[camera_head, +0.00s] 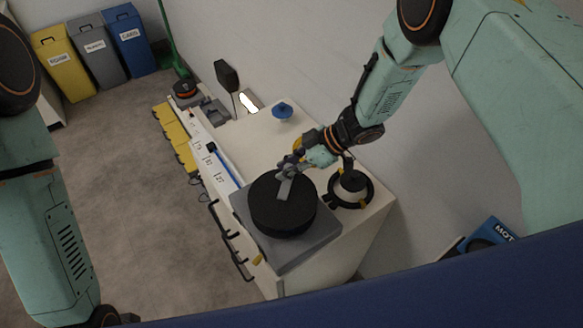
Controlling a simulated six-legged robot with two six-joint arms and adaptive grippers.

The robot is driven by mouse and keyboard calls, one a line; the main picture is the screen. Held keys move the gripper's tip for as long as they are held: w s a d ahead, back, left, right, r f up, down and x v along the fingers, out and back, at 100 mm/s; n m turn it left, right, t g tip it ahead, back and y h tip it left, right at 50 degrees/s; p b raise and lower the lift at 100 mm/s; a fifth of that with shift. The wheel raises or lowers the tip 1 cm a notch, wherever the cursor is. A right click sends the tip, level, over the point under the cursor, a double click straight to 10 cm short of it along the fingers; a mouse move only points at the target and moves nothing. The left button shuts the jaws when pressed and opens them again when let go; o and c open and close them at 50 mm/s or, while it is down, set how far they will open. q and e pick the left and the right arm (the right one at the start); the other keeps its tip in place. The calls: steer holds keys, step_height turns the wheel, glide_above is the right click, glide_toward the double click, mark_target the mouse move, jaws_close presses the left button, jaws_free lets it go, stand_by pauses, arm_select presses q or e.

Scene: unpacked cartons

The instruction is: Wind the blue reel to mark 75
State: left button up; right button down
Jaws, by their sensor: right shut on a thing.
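A large black drum (283,208) sits on a square grey base (318,237) on the white cabinet top. A short grey bar (285,188) lies on the drum's top near its far edge. My right gripper (288,168) reaches in from the upper right and is shut at the far end of this grey bar; the fingers partly hide the contact. A small blue, round, spool-like thing (282,111) stands farther back on the cabinet, apart from the gripper. A blue strip (225,163) runs along a white edge with number labels (210,147), too small to read surely. My left gripper is out of view.
A black-and-white round device (350,187) stands close right of the drum. Black handles (229,240) and yellow bins (173,130) line the cabinet's left side. A dark paddle-shaped thing (227,75) stands behind. The cabinet top (250,140) between drum and blue thing is mostly clear.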

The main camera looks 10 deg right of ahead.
mark_target(257, 190)
steer(key=shift+w+a+f+n+g+b, duration=0.15)
steer(key=shift+w+a+n+g+b, duration=0.2)
steer(key=shift+n+g+b, duration=0.45)
steer(key=a+n+g+b, duration=0.1)
steer(key=n+b, duration=0.1)
steer(key=a+n+g+b, duration=0.1)
steer(key=n+b, duration=0.1)
steer(key=a+n+g+b, duration=0.1)
steer(key=g+b, duration=0.1)
steer(key=shift+s+f+n+h, duration=0.1)
steer(key=shift+s+n+h, duration=0.05)
steer(key=shift+n+h, duration=0.2)
steer(key=shift+s+a+r+n+g+h+b, duration=0.15)
steer(key=shift+a+n+g+b, duration=0.1)
steer(key=shift+n+g+b, duration=0.25)
steer(key=shift+s+a+r+n+g+h+b, duration=0.1)
steer(key=shift+a+n+g+b, duration=0.2)
steer(key=shift+n+b, duration=0.3)
steer(key=c, duration=1.1)
jaws_free()
steer(key=shift+c, duration=0.2)
steer(key=shift+d, duration=0.1)
steer(key=v, duration=1.2)
